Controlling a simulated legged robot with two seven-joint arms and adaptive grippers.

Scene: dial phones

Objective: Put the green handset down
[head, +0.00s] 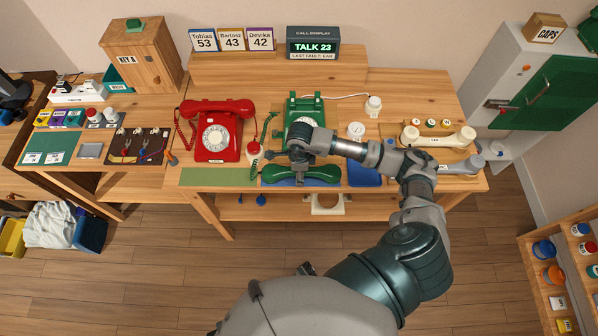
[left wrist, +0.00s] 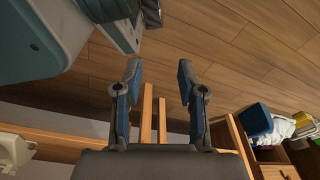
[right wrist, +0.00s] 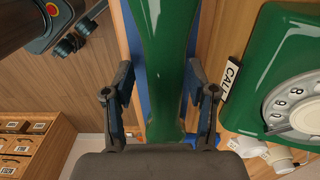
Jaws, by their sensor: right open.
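The green handset (head: 302,174) lies lengthwise over a blue pad (head: 291,184) at the front edge of the table, in front of the green dial phone (head: 304,112). My right gripper (right wrist: 160,85) is open, with a finger on either side of the handset's grip (right wrist: 166,60); the blue pad shows along both sides of it. Whether the handset fully touches the pad is hard to tell. My right wrist hides part of the phone's front in the head view. My left gripper (left wrist: 157,78) is open and empty, with floor and wooden rails beyond it.
A red phone (head: 215,135) with its handset on top stands left of the green phone. A cream handset (head: 438,138) and a grey handset (head: 462,165) lie at the right. The call display (head: 313,44) reads TALK 23. A green cord (head: 264,130) hangs left of the green phone.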

